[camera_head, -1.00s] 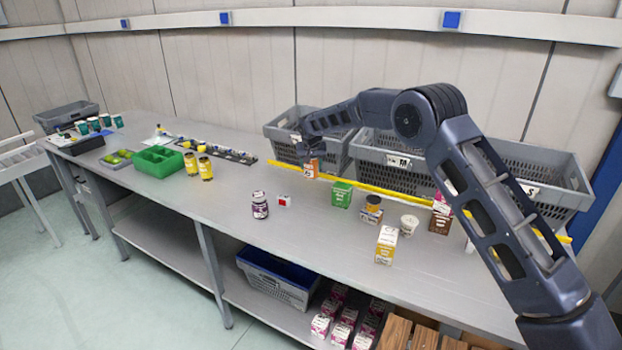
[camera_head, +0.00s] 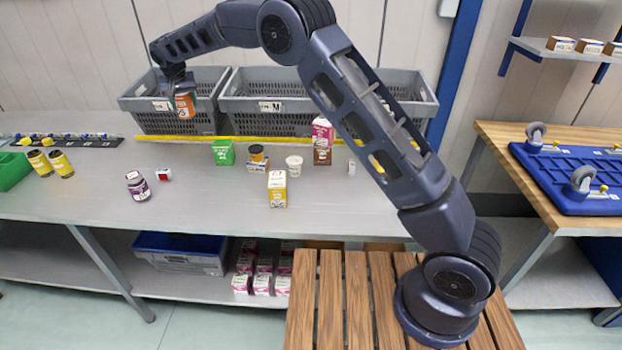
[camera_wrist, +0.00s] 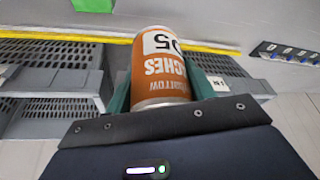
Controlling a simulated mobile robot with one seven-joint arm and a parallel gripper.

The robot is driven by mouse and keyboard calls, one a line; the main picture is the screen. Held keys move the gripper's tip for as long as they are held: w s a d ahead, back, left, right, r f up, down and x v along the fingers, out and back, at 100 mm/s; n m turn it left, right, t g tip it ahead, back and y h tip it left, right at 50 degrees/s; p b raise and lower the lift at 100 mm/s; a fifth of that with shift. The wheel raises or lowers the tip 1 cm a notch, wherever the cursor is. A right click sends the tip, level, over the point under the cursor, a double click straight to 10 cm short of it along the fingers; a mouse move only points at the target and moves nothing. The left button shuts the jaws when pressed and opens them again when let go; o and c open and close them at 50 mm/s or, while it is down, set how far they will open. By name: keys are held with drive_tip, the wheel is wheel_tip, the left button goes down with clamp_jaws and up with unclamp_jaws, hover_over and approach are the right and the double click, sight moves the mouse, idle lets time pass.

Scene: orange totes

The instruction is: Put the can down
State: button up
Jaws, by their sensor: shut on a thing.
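An orange can (camera_head: 185,105) with a white label panel is held in my gripper (camera_head: 182,92) in the head view. It hangs in front of the left grey crate, above the yellow strip, clear of the table top (camera_head: 330,205). In the wrist view the can (camera_wrist: 158,75) sits between the teal fingers of my gripper (camera_wrist: 160,92), which are shut on it from both sides. Its printed text, partly readable as "CHES", appears upside down there. The can's far end points toward the yellow strip in that view.
Grey crates (camera_head: 128,104) stand behind the yellow strip (camera_head: 250,139). The table between the purple-labelled jar and strip has bare room.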

drive_tip(key=s+d+m+g+h, duration=0.15)
drive_tip(key=s+d+m, duration=0.35)
drive_tip(key=d, duration=1.1)
drive_tip(key=s+d+m+h, duration=0.3)
drive_tip(key=d+m, duration=0.4)
drive_tip(key=d, duration=0.9)
drive_tip(key=s+d+m+g+h, duration=0.15)
drive_tip(key=s+d+m, duration=0.35)
drive_tip(key=d, duration=1.2)
drive_tip(key=shift+m, duration=0.6)
drive_tip(key=f, duration=1.3)
drive_tip(key=w+f, duration=0.1)
drive_tip(key=f, duration=0.6)
drive_tip(key=shift+a+f, duration=0.1)
drive_tip(key=shift+f+t, duration=0.15)
drive_tip(key=shift+t, duration=0.15)
drive_tip(key=o, duration=1.2)
drive_tip(key=v, duration=1.2)
drive_tip(key=shift+r, duration=0.2)
